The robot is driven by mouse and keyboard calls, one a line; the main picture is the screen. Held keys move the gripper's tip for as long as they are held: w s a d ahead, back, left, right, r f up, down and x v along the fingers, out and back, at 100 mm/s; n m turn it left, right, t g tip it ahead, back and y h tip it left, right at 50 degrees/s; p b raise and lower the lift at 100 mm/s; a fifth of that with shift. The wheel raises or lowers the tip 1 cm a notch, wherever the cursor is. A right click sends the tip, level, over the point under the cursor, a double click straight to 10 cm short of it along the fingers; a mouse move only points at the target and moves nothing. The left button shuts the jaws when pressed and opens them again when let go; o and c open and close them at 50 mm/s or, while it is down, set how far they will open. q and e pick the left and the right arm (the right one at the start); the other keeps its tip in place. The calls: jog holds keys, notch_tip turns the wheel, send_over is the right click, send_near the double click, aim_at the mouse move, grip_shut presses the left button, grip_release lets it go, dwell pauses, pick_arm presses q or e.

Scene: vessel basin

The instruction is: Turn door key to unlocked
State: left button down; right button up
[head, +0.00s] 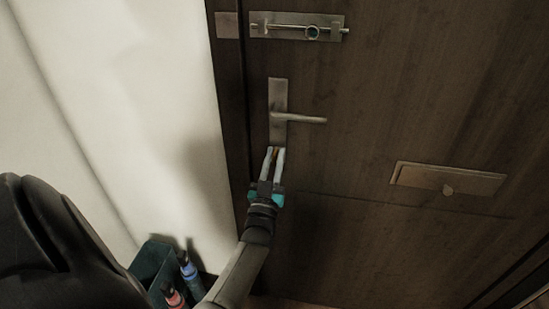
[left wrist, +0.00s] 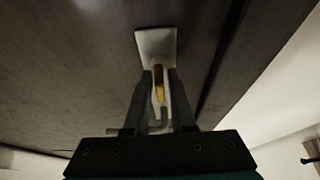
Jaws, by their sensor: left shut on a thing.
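The dark wooden door (head: 400,90) fills the right of the head view. A metal handle plate (head: 278,97) with a lever handle (head: 305,119) pointing right is fixed near its left edge. My left gripper (head: 273,152) is at the lower end of this plate, below the lever. In the left wrist view its fingers (left wrist: 158,95) are closed around a small orange-brown key (left wrist: 159,82) in front of the metal plate (left wrist: 156,43). The keyhole and the key's inner end are hidden. My right gripper is not in view.
A sliding bolt (head: 295,27) is mounted above the handle. A letter slot plate (head: 448,179) is at the right. A dark bin with bottles (head: 155,263) stands on the floor at the lower left by the white wall (head: 110,90).

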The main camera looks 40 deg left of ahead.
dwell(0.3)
pick_arm(q)
jog(key=c, duration=0.9)
grip_release()
jog(key=v, duration=1.5)
jog(key=shift+s+d+f, duration=0.1)
jog(key=shift+d+f, duration=0.05)
